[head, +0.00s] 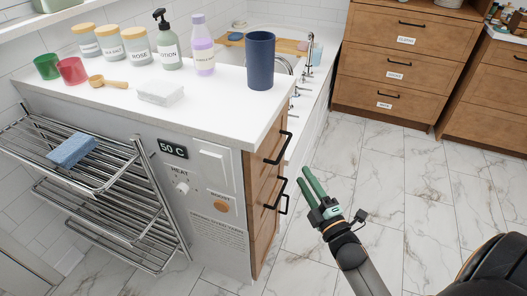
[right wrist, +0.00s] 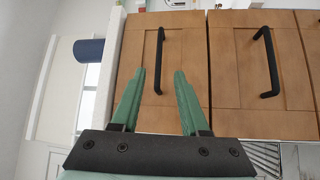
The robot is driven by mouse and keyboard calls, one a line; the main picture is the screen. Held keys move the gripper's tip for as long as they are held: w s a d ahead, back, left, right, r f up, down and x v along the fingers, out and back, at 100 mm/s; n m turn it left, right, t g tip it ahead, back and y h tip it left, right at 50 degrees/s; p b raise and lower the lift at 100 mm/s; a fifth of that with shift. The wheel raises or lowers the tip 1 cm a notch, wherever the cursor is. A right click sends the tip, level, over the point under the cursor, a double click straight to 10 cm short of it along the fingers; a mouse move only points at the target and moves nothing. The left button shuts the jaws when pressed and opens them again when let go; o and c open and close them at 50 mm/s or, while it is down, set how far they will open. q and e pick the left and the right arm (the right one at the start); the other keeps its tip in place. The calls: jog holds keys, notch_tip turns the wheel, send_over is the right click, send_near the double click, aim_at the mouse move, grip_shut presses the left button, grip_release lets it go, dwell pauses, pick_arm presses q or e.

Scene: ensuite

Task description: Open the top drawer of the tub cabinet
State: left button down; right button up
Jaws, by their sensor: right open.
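The tub cabinet has a wooden drawer front (head: 262,178) under a white top, seen at a steep angle in the head view. Its top drawer carries a black bar handle (head: 280,148), and a second black handle (head: 277,197) sits below. The drawers look closed. In the right wrist view, turned sideways, the top drawer (right wrist: 133,48) is on the left with its handle (right wrist: 159,62). My right gripper (head: 304,174) is open, its green fingers pointing at the cabinet. In the wrist view the handle lines up between the fingertips (right wrist: 158,72), apparently not gripped. My left gripper is out of view.
A dark blue cup (head: 261,62), bottles, jars and a white soap block (head: 161,92) stand on the cabinet top. A chrome towel rack (head: 95,185) is at the left. Other wooden drawers (head: 390,60) stand at the back. The marble floor (head: 390,190) is clear.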

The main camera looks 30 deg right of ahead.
aim_at(285, 145)
jog(key=w, duration=0.4)
jog(key=w+r, duration=0.1)
jog(key=w, duration=0.3)
jog(key=w+d+b, duration=0.1)
jog(key=w, duration=0.3)
jog(key=shift+w+r, duration=0.1)
jog(key=shift+r, duration=0.3)
grip_shut()
dwell(0.8)
